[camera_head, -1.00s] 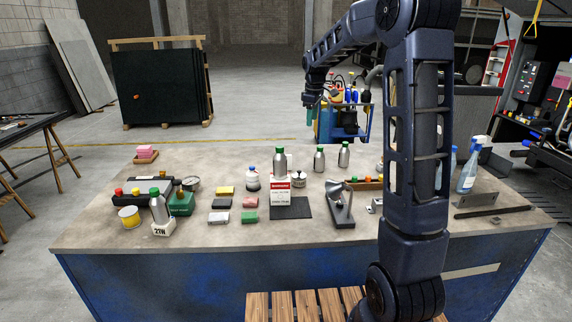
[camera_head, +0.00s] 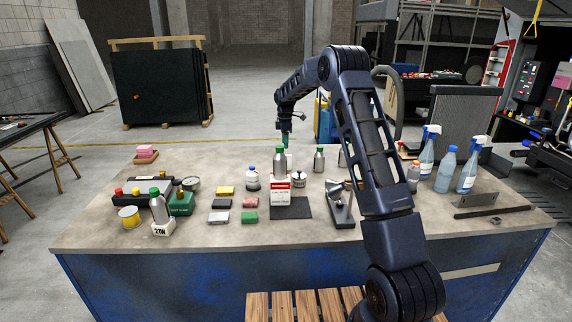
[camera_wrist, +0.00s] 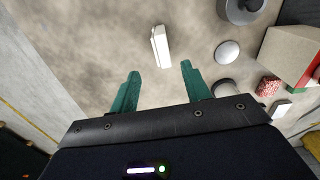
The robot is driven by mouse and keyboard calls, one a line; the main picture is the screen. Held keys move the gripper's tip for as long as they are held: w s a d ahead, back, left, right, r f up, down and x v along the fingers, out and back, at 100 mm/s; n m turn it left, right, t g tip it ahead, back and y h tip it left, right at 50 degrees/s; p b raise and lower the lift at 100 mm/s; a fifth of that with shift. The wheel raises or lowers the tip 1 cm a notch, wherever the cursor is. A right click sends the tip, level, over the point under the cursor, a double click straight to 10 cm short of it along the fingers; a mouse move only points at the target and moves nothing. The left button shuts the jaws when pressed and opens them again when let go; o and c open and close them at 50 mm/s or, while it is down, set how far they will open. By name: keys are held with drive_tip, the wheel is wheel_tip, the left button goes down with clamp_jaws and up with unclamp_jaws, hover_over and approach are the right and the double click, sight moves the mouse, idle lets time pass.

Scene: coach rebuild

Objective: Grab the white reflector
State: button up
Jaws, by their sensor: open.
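A small white oblong piece, which looks like the white reflector (camera_wrist: 161,47), lies on the bench top in the wrist view. It is just ahead of the fingertips and roughly centred between them. I cannot make it out in the head view, where bottles and my arm are in front of that area. My gripper (camera_wrist: 159,68), with green fingers, is open and empty above the bench. In the head view my gripper (camera_head: 286,141) hangs over the far edge region of the bench, behind the green-capped bottle.
A white box with a red label (camera_head: 280,191) stands nearby; it shows at right in the wrist view (camera_wrist: 288,52). A pale round object (camera_wrist: 227,51) and a dark cylinder (camera_wrist: 241,9) are close by. Spray bottles (camera_head: 427,155) stand at right. Bench left of the reflector is bare.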

wheel_tip(320, 180, down, 5)
drive_tip(key=shift+f, duration=0.1)
drive_tip(key=shift+s+d+f, duration=0.1)
drive_tip(key=shift+f, duration=1.25)
drive_tip(key=shift+s+d+f, duration=0.1)
drive_tip(key=shift+f, duration=1.2)
clamp_jaws()
